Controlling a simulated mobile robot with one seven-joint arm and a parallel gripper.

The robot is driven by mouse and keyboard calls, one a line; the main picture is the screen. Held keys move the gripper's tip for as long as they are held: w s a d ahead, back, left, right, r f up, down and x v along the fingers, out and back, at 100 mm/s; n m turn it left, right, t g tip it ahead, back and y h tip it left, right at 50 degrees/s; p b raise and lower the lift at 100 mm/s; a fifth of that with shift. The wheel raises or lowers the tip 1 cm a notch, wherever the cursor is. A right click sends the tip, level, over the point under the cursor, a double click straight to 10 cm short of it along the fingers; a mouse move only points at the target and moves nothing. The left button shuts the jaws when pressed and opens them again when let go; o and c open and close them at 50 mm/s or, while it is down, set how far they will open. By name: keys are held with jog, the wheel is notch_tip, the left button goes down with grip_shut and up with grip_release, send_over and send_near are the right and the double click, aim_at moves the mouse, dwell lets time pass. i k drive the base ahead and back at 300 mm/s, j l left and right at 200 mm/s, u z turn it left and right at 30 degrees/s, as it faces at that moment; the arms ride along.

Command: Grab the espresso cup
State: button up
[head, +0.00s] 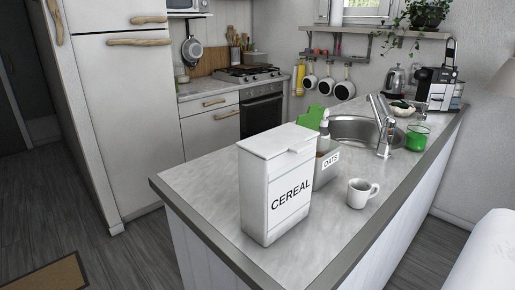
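A small white cup (360,193) with a handle on its right stands upright on the grey counter (205,190), near the counter's right edge. It looks like the espresso cup. It is apart from the white cereal box (275,185) to its left. The cup's inside is only partly visible. My gripper is not in the view.
A container labelled OATS (329,161) stands behind the cup, left of the sink (352,129) and tap (382,125). A green glass (417,137) and a coffee machine (440,88) stand farther back. The counter in front of the cup is clear.

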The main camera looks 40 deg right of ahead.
aim_at(359, 191)
jog(key=z, duration=0.45)
jog(key=j+z, duration=0.15)
jog(key=z, duration=0.8)
jog(key=j+z, duration=0.15)
jog(key=z, duration=0.3)
